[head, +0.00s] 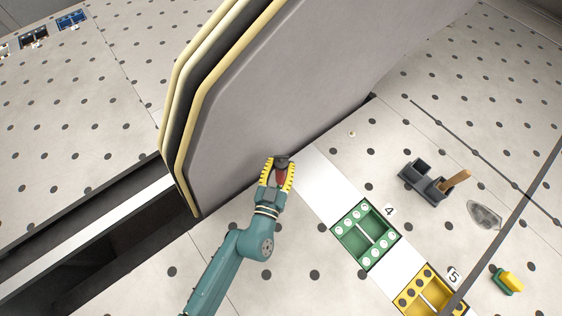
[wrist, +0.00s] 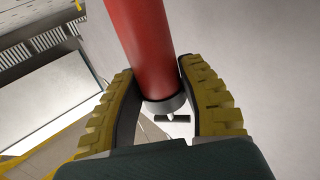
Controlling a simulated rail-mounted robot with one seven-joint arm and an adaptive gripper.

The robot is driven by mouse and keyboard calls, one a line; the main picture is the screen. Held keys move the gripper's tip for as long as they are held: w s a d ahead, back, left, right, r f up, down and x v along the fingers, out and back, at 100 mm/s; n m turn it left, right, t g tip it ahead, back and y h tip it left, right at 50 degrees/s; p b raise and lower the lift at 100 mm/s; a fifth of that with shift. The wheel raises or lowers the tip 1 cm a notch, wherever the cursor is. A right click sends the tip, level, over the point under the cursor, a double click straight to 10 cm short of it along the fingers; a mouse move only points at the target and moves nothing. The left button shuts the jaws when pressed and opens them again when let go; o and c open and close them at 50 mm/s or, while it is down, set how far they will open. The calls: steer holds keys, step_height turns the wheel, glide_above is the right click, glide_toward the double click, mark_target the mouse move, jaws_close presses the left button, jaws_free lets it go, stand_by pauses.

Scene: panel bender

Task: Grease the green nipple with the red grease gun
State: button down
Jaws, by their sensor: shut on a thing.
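The red grease gun (head: 281,178) is held upright-looking between the yellow-padded fingers of my gripper (head: 279,172), against the backdrop of the large grey panel. Its dark end shows just past the fingertips. In the wrist view the red barrel (wrist: 143,40) runs between the two fingers, with a silver collar (wrist: 164,105) and a small T-shaped handle at its near end. My gripper is shut on the barrel. I cannot make out the green nipple in either view.
The large grey panel (head: 265,80) with yellow edges stands close beyond my gripper. A green tray (head: 366,237) marked 4 and a yellow tray (head: 430,293) marked 5 lie to the right. A dark holder (head: 415,172) with a wooden-handled tool (head: 458,178) and a green-yellow block (head: 507,281) stand farther right.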

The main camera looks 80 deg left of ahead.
steer(key=shift+r+p, duration=3.6)
steer(key=shift+f, duration=0.15)
